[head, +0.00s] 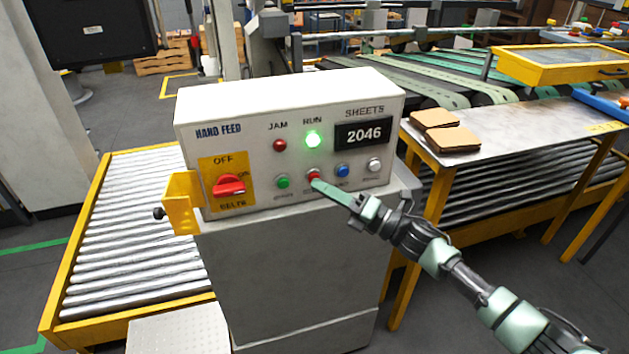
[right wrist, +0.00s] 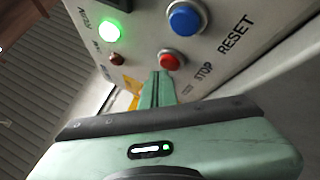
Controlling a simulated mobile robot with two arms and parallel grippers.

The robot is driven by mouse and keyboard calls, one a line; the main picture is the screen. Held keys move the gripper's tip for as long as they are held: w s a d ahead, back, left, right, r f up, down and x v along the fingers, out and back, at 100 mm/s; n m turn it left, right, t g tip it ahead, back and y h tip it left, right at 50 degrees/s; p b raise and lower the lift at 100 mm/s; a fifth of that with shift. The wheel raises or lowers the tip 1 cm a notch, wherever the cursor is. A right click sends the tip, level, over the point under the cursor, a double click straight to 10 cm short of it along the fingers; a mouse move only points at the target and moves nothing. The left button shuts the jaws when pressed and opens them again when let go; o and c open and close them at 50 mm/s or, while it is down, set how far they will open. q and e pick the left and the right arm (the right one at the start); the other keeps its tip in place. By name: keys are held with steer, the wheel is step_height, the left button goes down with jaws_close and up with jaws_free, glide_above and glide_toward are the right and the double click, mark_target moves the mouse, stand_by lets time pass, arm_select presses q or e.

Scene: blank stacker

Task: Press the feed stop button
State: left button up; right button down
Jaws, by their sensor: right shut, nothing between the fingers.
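The HAND FEED control box (head: 250,160) has a row of small buttons along its lower front. The red button (head: 314,174) is second from the left, between a green button (head: 283,182) and a blue button (head: 342,170). In the right wrist view the red button (right wrist: 171,60) has the label STOP beside it, and the blue button (right wrist: 185,18) has RESET. My right gripper (head: 319,185) is shut and empty, its tip just in front of the red button. In the wrist view its fingertips (right wrist: 160,76) sit close below that button; I cannot tell whether they touch.
The green RUN lamp (head: 313,139) is lit; the JAM lamp (head: 280,145) looks unlit. The display (head: 364,133) reads 2046. A red rotary switch (head: 229,186) and a yellow bracket (head: 183,201) are at the left. A metal table (head: 500,125) with brown stacks (head: 452,138) stands right.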

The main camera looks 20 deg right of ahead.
steer(key=shift+w+b, duration=0.4)
steer(key=shift+w, duration=0.05)
stand_by(0.8)
stand_by(0.3)
steer(key=shift+s+p, duration=0.3)
steer(key=shift+s, duration=0.6)
steer(key=s+p, duration=0.1)
steer(key=s, duration=0.4)
steer(key=shift+d, duration=0.1)
stand_by(0.5)
